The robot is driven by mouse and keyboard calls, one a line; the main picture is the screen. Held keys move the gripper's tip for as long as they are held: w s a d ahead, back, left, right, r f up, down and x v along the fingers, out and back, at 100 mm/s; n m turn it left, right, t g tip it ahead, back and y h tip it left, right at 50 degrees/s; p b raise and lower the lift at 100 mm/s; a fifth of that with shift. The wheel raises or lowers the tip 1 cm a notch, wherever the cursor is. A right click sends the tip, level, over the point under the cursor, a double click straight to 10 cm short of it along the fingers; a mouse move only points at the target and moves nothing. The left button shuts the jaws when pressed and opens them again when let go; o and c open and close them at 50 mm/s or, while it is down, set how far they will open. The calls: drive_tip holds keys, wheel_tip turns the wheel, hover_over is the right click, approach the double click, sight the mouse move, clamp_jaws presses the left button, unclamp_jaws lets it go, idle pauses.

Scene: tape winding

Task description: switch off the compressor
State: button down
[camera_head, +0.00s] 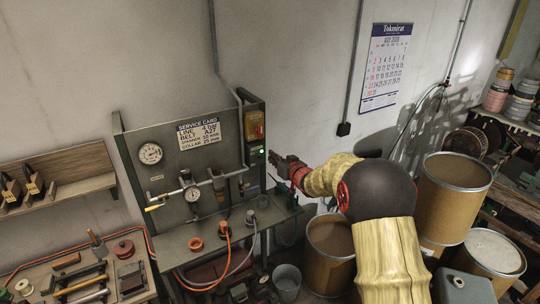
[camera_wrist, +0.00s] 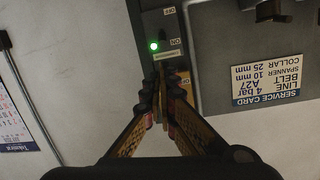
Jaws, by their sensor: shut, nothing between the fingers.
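The compressor switch box (camera_head: 257,158) is a narrow dark box on the right edge of the grey panel, with a small green lamp lit. In the wrist view, which is upside down, the switch box (camera_wrist: 172,30) shows the words OFF and ON, a glowing green lamp (camera_wrist: 154,46) and a small label plate below ON. A dark lever seems to stand near ON; its exact position is hard to tell. My gripper (camera_head: 274,158) is shut and empty, just right of the box. Its fingertips (camera_wrist: 167,84) show below the label plate; I cannot tell whether they touch anything.
A service card (camera_head: 198,133), gauges and pipes are on the panel (camera_head: 170,150). Below is a bench (camera_head: 205,245) with hoses. Drums (camera_head: 455,190) stand at the right.

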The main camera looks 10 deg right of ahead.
sight(260, 157)
drive_tip(key=p+x, duration=0.1)
drive_tip(key=x, duration=0.8)
drive_tip(key=shift+s+f+b, duration=0.1)
drive_tip(key=shift+f+b, duration=0.1)
drive_tip(key=shift+b, duration=0.3)
